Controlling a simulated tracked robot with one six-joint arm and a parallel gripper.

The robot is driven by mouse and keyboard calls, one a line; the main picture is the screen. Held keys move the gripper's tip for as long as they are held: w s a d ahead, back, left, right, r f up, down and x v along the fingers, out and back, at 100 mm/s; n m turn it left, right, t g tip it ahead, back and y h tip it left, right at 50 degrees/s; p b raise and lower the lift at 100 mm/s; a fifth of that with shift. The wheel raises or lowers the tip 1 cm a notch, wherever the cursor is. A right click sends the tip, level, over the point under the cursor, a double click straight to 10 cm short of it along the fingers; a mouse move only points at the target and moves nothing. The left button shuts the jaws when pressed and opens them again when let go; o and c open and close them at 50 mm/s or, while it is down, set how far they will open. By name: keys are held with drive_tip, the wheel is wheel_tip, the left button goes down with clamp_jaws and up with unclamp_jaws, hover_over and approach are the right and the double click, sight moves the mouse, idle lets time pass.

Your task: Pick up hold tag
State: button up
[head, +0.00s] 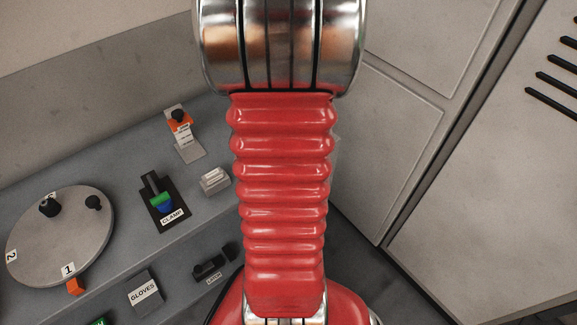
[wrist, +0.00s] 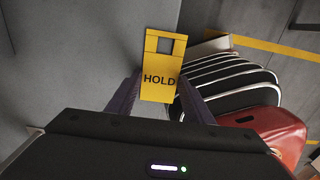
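The hold tag (wrist: 160,92) is a flat yellow plate in the wrist view, with the black word HOLD and a square opening near its top. My gripper (wrist: 160,80) has one dark finger against each side edge of the tag. It looks shut on the lower part of the tag, with the upper part sticking out past the fingertips. Nothing else is seen touching the tag. In the head view, the gripper and tag are out of sight.
In the head view, a grey bench holds a round numbered disc (head: 60,245), a clamp on a black plate (head: 170,208), an orange-topped stand (head: 182,130) and a gloves box (head: 145,293). Grey cabinets (head: 400,110) stand right. The wrist view shows a yellow floor line (wrist: 270,45).

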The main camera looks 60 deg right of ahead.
drive_tip(key=c, duration=0.5)
drive_tip(key=shift+o, duration=0.2)
drive_tip(key=shift+r, duration=0.1)
wheel_tip(320, 180, up, 10)
idle(0.7)
